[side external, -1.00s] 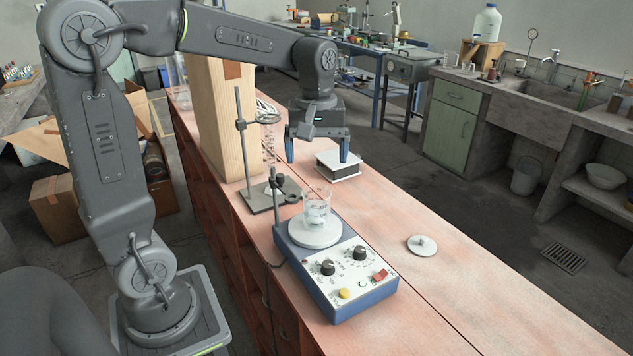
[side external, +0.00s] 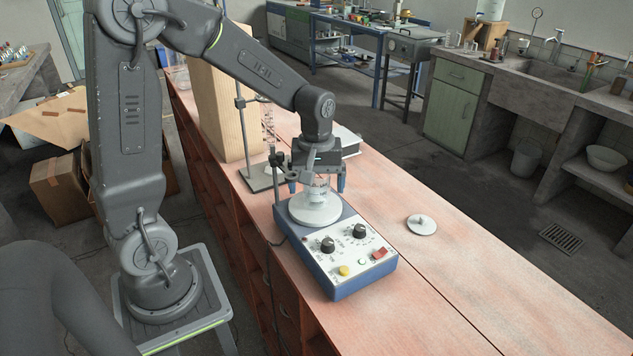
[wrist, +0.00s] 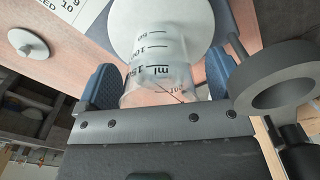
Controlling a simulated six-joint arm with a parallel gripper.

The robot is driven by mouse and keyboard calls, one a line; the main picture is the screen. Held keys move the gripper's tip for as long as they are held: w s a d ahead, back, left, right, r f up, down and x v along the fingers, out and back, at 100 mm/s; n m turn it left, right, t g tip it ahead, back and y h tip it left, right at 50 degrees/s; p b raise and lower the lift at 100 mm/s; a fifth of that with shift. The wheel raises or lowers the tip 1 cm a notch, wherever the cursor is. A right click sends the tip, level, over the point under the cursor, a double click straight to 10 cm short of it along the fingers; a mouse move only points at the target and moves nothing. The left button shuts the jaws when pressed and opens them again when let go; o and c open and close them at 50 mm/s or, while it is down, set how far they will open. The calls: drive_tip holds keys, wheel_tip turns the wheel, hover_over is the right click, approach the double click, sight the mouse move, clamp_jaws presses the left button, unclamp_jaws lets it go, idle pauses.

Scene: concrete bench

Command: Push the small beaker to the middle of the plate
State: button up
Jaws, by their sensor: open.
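The small clear beaker (side external: 319,187) stands upright on the round white plate (side external: 316,216) of the blue hotplate stirrer, toward the plate's far side. In the wrist view the beaker (wrist: 157,55) shows its printed markings, and the plate (wrist: 197,18) lies past it. My gripper (side external: 317,186) is low over the far end of the stirrer, with its open jaws on either side of the beaker. In the wrist view both blue fingers of my gripper (wrist: 160,72) flank the glass; I cannot tell whether either touches it. The gripper hides the beaker's upper part in the side view.
The stirrer's control panel (side external: 350,250) with knobs faces the near side. A metal stand (side external: 262,177) with a clamp is close on the left, beside a wooden post (side external: 225,105). A white-topped block (side external: 347,140) is behind. A small white disc (side external: 421,224) lies right.

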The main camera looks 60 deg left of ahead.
drive_tip(key=shift+c, duration=0.2)
drive_tip(key=c, duration=0.9)
drive_tip(key=o, duration=0.9)
drive_tip(key=shift+r, duration=0.1)
wheel_tip(320, 180, up, 14)
drive_tip(key=shift+f, duration=0.15)
